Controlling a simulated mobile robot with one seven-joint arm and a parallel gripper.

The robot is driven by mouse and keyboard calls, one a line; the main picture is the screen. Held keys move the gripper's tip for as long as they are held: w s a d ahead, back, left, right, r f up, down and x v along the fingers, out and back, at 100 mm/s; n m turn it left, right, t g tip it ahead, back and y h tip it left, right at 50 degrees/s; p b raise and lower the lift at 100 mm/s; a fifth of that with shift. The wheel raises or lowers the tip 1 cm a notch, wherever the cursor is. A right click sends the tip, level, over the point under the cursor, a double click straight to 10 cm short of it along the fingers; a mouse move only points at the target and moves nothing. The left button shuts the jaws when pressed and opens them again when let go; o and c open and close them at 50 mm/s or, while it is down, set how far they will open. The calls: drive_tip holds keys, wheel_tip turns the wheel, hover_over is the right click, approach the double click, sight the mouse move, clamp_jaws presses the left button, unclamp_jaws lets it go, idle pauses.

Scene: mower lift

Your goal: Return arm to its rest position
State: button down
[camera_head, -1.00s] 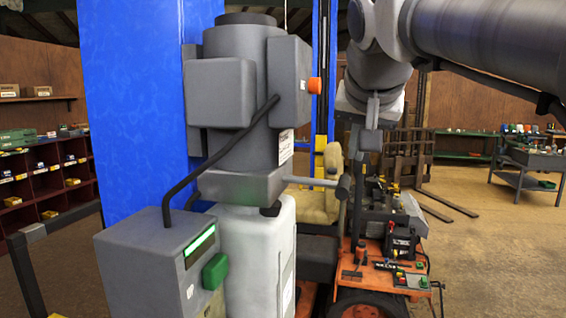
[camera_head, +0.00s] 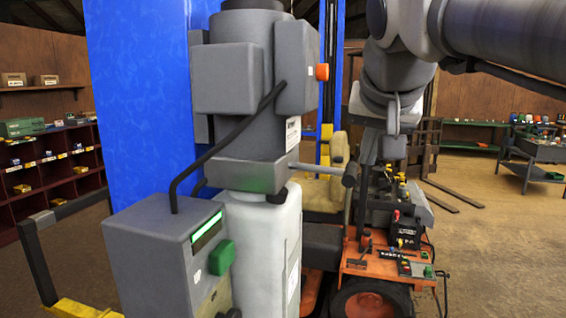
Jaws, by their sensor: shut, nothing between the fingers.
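My arm enters at the upper right and bends downward at a thick grey joint. Its end, my gripper (camera_head: 393,149), hangs to the right of the grey lift column. It is small and partly lost against the dark parts behind it; it looks shut, with nothing held. The orange mower (camera_head: 372,268) stands below and behind it, with a tan seat (camera_head: 327,192) and a black front wheel. I cannot tell the exact gap between my gripper and the mower.
A grey lift column (camera_head: 240,80) with a control box (camera_head: 165,255) stands close in front, beside a blue post (camera_head: 135,110). Red shelves (camera_head: 60,170) are at left. A forklift mast and forks (camera_head: 455,195) and a grey bench (camera_head: 535,160) are behind; open floor lies at right.

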drive_tip(key=s+f+n+g, duration=0.1)
drive_tip(key=s+f+n, duration=0.1)
drive_tip(key=s+f, duration=0.6)
drive_tip(key=s+f+n+g+y, duration=0.1)
drive_tip(key=s+f, duration=0.7)
drive_tip(key=f, duration=0.8)
drive_tip(key=shift+s+f+n+g, duration=0.4)
drive_tip(key=shift+g, duration=0.2)
